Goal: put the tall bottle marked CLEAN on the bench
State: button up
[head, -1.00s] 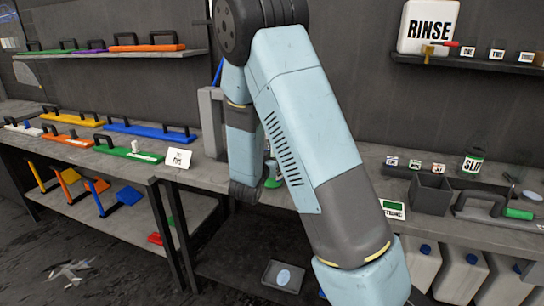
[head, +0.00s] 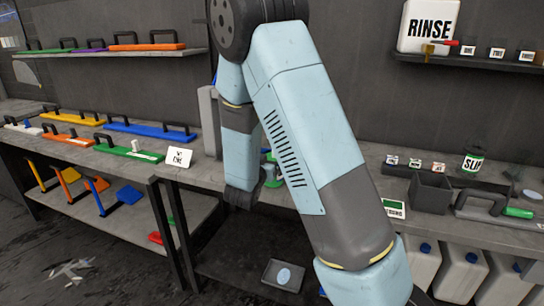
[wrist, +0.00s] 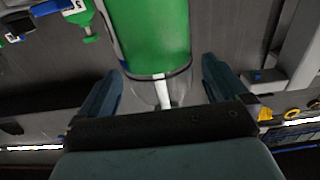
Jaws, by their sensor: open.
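A bottle with a bright green body (wrist: 153,35) and a clear end with a pale tube inside fills the middle of the wrist view. No CLEAN lettering shows on the part I see, so I cannot confirm its name. My gripper (wrist: 160,68) is open, with one blue finger on each side of the bottle's clear end. Gaps show between the bottle and both fingers. In the head view my arm hides the gripper and most of what is behind it. A small green part (head: 272,172) shows beside my arm over the bench (head: 205,178).
A white card (head: 179,158) stands on the bench left of my arm. A dark open box (head: 430,192) and a green-labelled jar (head: 473,161) stand to the right. A RINSE container (head: 430,27) sits on the upper right shelf. Another green bottle (wrist: 80,14) shows upper left in the wrist view.

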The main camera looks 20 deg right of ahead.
jog(key=v, duration=0.9)
notch_tip(320, 180, up, 10)
jog(key=a+n+g+y, duration=0.2)
jog(key=n+y, duration=0.1)
jog(key=y, duration=0.8)
jog(key=s+d+r+n+g, duration=0.1)
jog(key=s+d+r+g, duration=0.1)
jog(key=s, duration=0.7)
jog(key=s+d+r+n+g, duration=0.1)
jog(key=s+d+r+g, duration=0.1)
jog(key=s, duration=0.7)
jog(key=s+d+r+n+g, duration=0.2)
jog(key=s+d, duration=0.3)
jog(key=s, duration=0.4)
jog(key=shift+s+r+g, duration=0.25)
jog(key=shift+r+g, duration=0.25)
jog(key=shift+r, duration=0.25)
